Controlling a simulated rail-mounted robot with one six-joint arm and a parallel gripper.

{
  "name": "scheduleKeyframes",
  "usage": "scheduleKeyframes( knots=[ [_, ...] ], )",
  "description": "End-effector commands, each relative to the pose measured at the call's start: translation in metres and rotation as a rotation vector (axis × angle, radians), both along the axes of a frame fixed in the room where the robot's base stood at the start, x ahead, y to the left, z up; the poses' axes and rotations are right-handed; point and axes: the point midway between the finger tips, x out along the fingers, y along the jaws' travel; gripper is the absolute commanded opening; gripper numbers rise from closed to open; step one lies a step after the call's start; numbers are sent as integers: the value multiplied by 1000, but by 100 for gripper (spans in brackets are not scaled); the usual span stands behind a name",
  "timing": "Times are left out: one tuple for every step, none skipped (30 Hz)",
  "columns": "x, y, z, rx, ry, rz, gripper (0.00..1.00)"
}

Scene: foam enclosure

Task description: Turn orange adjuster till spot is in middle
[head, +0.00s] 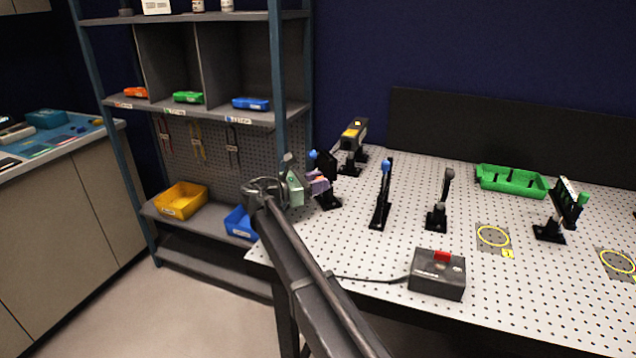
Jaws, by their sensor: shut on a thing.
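My gripper (318,182), with pale green and purple parts, is at the left edge of the pegboard table. It is shut against the near left side of a black optic mount (328,166) with a blue knob (312,154) at its top. What lies between the fingertips is hidden by the gripper. No orange adjuster shows clearly in this view. A black and yellow laser-like unit (354,133) stands behind this mount. A black upright with a green knob (583,197) stands at the right. I cannot make out a light spot anywhere.
A second mount with a blue knob (385,166) and a black post (440,204) stand to the right. A control box with a red switch (438,272) sits at the front. A green tray (511,181) lies at the back. A shelf rack (281,80) is close on the left.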

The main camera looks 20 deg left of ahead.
Motion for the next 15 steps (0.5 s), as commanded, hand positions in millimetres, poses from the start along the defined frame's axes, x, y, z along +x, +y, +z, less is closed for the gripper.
scheduleKeyframes(
  knots=[
    [0,0,0,27,-29,0,4],
    [0,0,0,51,-55,0,4],
    [0,0,0,84,-90,0,4],
    [0,0,0,107,-114,0,4],
    [0,0,0,126,-134,0,4],
    [0,0,0,145,-155,0,4],
    [0,0,0,153,-163,0,4],
    [0,0,0,159,-169,0,4],
    [0,0,0,160,-171,0,4],
    [0,0,0,159,-170,0,4],
    [0,0,0,159,-170,0,4],
    [0,0,0,159,-169,0,4],
    [0,0,0,159,-169,0,4],
    [0,0,0,159,-169,0,4],
    [0,0,0,159,-169,0,31]
  ],
)
